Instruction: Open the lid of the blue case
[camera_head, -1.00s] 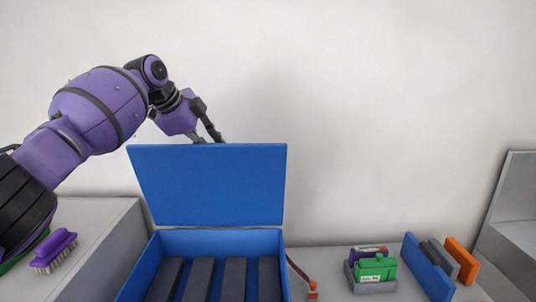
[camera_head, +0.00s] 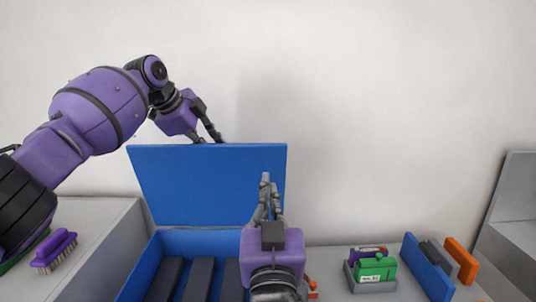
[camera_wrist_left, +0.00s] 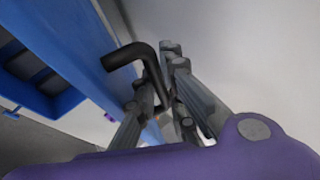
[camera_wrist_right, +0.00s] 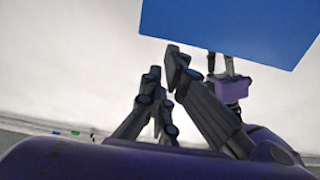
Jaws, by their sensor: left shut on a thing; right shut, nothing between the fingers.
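The blue case (camera_head: 140,270) stands in the middle of the counter in the head view. Its blue lid (camera_head: 190,185) stands raised, nearly upright, at the back of the case. My left gripper (camera_head: 208,128) is behind the lid's top edge, partly hidden. In the left wrist view it is shut on a black bent handle (camera_wrist_left: 125,56) whose free-looking end comes near the blue lid (camera_wrist_left: 75,35). My right gripper (camera_head: 267,183) is shut and empty, in front of the lid's right part. In the right wrist view the lid (camera_wrist_right: 230,25) is beyond its fingers; contact is unclear.
Dark slots (camera_head: 200,280) show inside the case. A purple brush (camera_head: 55,250) lies on the grey block at left. A green battery (camera_head: 376,268) sits in a grey holder at right, near blue (camera_head: 428,265) and orange (camera_head: 462,260) upright plates. A grey structure (camera_head: 515,220) stands far right.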

